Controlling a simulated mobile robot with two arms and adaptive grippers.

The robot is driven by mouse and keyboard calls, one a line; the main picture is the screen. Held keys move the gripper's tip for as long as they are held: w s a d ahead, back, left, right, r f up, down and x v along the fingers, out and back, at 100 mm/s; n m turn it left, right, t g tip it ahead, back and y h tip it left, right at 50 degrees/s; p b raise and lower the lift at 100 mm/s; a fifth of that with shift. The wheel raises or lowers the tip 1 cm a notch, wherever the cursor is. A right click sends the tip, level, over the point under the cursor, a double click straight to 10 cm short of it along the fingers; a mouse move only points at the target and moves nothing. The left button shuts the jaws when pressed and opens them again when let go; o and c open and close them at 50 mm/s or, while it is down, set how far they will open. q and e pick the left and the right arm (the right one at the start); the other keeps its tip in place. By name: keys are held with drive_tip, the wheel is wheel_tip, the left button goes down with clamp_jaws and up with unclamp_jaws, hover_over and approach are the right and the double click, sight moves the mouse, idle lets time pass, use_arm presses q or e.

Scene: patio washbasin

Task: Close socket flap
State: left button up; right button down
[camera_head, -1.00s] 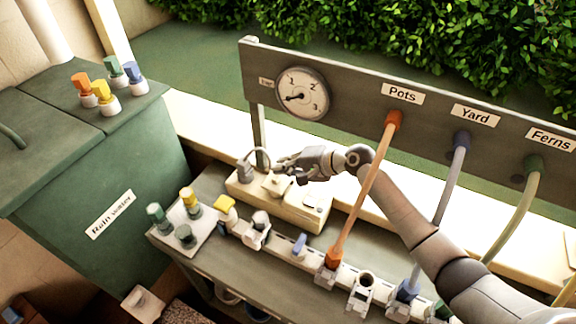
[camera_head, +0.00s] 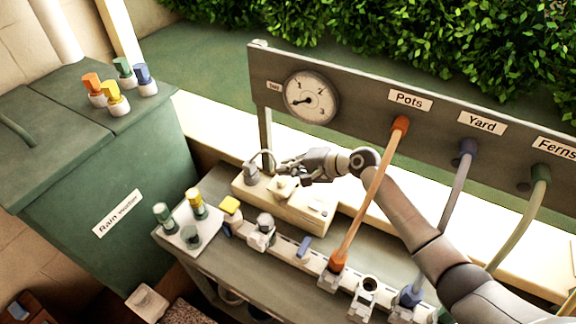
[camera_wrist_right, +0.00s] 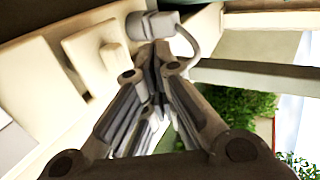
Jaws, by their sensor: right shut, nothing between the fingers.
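A cream socket box (camera_head: 300,213) lies along the back of the bench. A small raised cream flap (camera_head: 283,190) is on its top; the arm view is too small to tell how far open it stands. A grey plug (camera_head: 251,173) with a looped cable sits at the box's left end and shows in the right wrist view (camera_wrist_right: 153,25). My right gripper (camera_head: 284,167) is shut and empty, just above and behind the flap, its tips close to the plug. Its shut fingers show in the wrist view (camera_wrist_right: 155,52). Contact is unclear. My left gripper is out of view.
In front of the box runs a manifold with an orange hose (camera_head: 362,208) and grey valves (camera_head: 262,232). A board with a gauge (camera_head: 311,96) stands behind. A green rain-water bin (camera_head: 115,190) with coloured connectors stands left. The orange hose crosses before my right arm.

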drive_tip(key=shift+r+p, duration=0.35)
drive_tip(key=shift+r, duration=0.2)
drive_tip(key=shift+f, duration=0.15)
